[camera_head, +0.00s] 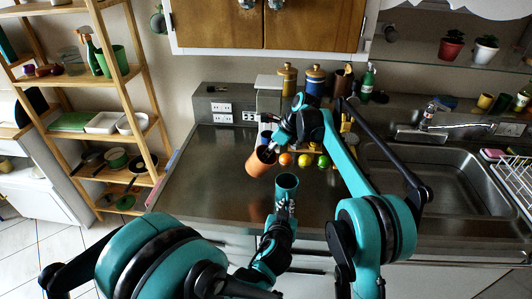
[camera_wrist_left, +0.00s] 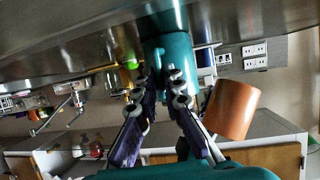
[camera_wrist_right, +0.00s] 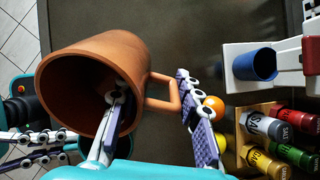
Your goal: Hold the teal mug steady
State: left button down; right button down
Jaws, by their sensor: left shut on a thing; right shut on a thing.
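The teal mug (camera_head: 287,182) is above the front part of the steel counter in the head view, its mouth upward. My left gripper (camera_head: 285,204) is shut on its near side; the mug also shows beyond the fingertips in the left wrist view (camera_wrist_left: 174,52). A terracotta mug (camera_head: 258,166) is just up and left of it, tilted. My right gripper (camera_head: 267,142) is shut on the terracotta mug. In the right wrist view one finger is inside that mug (camera_wrist_right: 85,60) and the other is outside, past its handle (camera_wrist_right: 164,92). The teal mug's contents are hidden.
Several fruits, including an orange (camera_head: 285,159), lie behind the mugs. A spice rack (camera_wrist_right: 270,140) and a white machine with a blue cup (camera_wrist_right: 256,63) stand near. The sink (camera_head: 440,185) is at right. The counter's left part (camera_head: 200,180) is clear.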

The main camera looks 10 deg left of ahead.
jog(key=y, duration=0.2)
jog(key=d+t+y, duration=0.1)
jog(key=y, duration=0.1)
jog(key=d+t+y, duration=0.1)
jog(key=y, duration=0.1)
jog(key=shift+s+d+r, duration=0.25)
jog(key=shift+s+r, duration=0.05)
jog(key=shift+s, duration=0.1)
jog(key=shift+d+y, duration=0.1)
jog(key=shift+y, duration=0.2)
jog(key=shift+r+t+y, duration=0.3)
jog(key=shift+r+y, duration=0.1)
jog(key=shift+y, duration=0.2)
jog(key=shift+s+d+r+y, duration=0.1)
jog(key=shift+d+r+y, duration=0.2)
jog(key=shift+y, duration=0.5)
jog(key=shift+a, duration=0.1)
jog(key=shift+r, duration=0.1)
jog(key=shift+r+t+y, duration=0.3)
jog(key=shift+t+y, duration=0.1)
jog(key=shift+y, duration=0.2)
